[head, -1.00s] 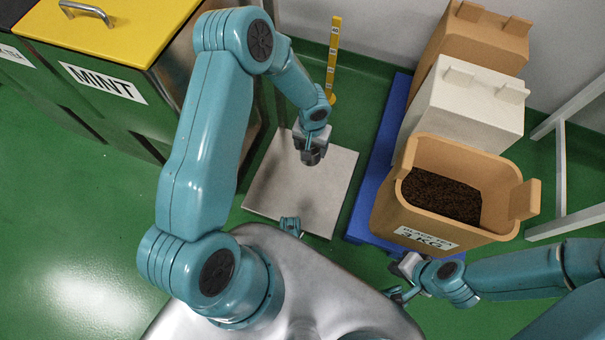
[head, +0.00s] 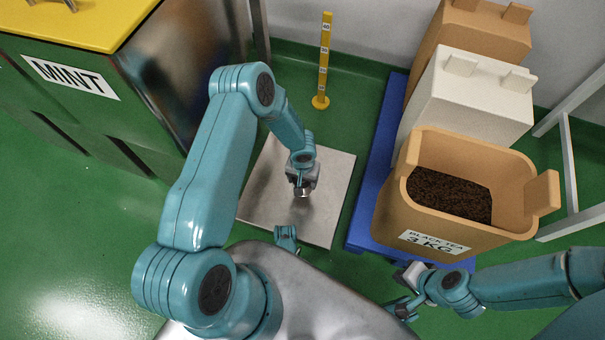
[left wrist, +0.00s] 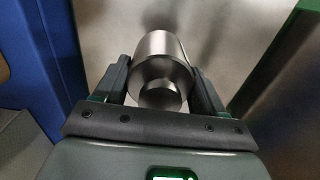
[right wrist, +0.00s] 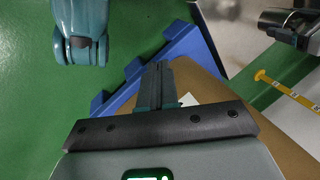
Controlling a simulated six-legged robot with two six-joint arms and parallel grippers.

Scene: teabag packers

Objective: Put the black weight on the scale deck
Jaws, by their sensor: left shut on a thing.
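My left gripper (head: 302,188) is shut on a weight, a grey metallic cylinder with a knob (left wrist: 160,68), which looks steel-coloured rather than black. In the head view the weight is mostly hidden by the gripper. The scale deck (head: 268,190) is a flat, pale grey square plate on the floor, and the left gripper is over its middle. Bare deck also fills the background of the left wrist view (left wrist: 225,40). I cannot tell whether the weight touches the deck. My right gripper (head: 402,292) is empty with its fingers together (right wrist: 156,85), near the open crate.
An open tan crate labelled black tea (head: 390,215) and a white crate (head: 480,95) stand on a blue pallet (head: 362,232) right of the deck. A yellow marked post (head: 325,60) stands behind it. The green MINT bin (head: 120,110) is at left.

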